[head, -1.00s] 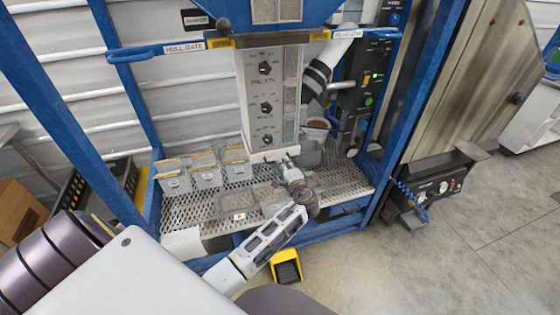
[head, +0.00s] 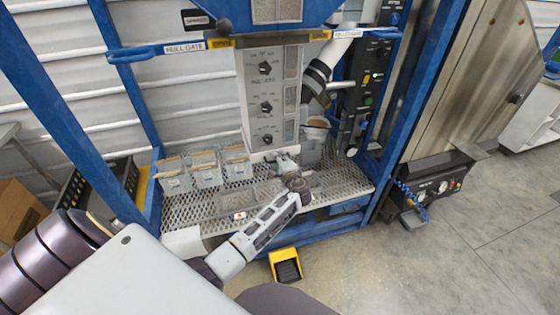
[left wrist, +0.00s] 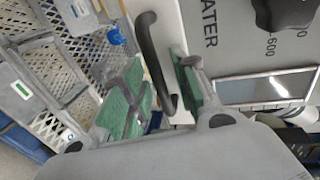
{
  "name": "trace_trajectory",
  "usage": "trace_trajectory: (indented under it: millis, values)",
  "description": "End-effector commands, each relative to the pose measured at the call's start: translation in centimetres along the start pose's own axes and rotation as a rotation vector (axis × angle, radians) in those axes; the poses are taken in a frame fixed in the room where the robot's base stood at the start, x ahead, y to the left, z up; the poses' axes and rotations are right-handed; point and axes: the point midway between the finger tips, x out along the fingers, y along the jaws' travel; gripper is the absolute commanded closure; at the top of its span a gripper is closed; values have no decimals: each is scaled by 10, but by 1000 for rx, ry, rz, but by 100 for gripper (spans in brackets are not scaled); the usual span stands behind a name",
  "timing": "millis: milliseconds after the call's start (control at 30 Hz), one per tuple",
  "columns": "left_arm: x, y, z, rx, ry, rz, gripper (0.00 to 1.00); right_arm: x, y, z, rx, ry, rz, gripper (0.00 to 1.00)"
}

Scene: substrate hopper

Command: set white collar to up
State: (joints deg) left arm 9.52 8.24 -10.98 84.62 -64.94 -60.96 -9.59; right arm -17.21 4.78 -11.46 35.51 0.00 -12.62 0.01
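A white part (head: 262,155), which I take to be the white collar, is at the bottom of the grey control column. In the left wrist view the white surface (left wrist: 199,22) carries a curved black handle (left wrist: 149,48). My left gripper (head: 272,151) is at the column's lower end. In the left wrist view the left gripper (left wrist: 160,92) has its green-padded fingers apart, one on each side of the handle's lower part. Contact with the handle cannot be told. The collar's far side is hidden. My right gripper is not in view.
Clear bins (head: 207,172) stand on the mesh shelf (head: 190,212) left of the column. The column has several black knobs (head: 266,107). A white pipe with dark bands (head: 318,77) and a black switch box (head: 368,75) are to its right. A yellow pedal (head: 286,263) is on the floor.

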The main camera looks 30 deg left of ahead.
Motion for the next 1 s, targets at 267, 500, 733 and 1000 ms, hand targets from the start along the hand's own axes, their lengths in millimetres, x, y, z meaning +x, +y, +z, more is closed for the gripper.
trace_trajectory:
  millis: [267,500,733,1000]
  values:
    - [0,0,0,0,0,0,100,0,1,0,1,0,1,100]
    - [0,0,0,1,0,1,100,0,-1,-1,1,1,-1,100]
    - [-2,-8,0,0,0,0,100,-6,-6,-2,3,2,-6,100]
    - [-7,-31,-1,-1,1,-3,100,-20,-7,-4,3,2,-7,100]
